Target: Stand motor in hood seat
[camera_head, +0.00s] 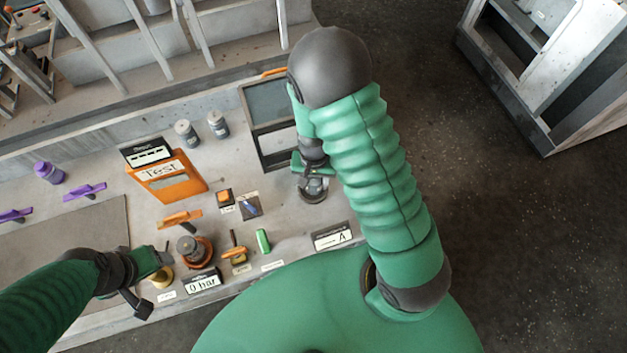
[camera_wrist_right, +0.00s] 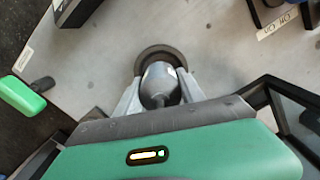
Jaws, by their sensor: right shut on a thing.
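My right gripper (camera_head: 314,182) points down at the bench, right of the middle. In the right wrist view its two fingers (camera_wrist_right: 157,95) are closed on the sides of a grey rounded metal motor (camera_wrist_right: 161,78). A dark round ring (camera_wrist_right: 160,52), which looks like the hood seat, shows around the motor's far end. I cannot tell whether the motor rests in it or is just above it. In the head view the dark round base (camera_head: 314,197) shows below the gripper. My left gripper (camera_head: 158,268) is low at the left, by a brass-coloured part; its jaw state is unclear.
A dark-framed tray (camera_head: 268,145) stands close left of my right gripper. A black label plate (camera_head: 332,237) is near the front edge.

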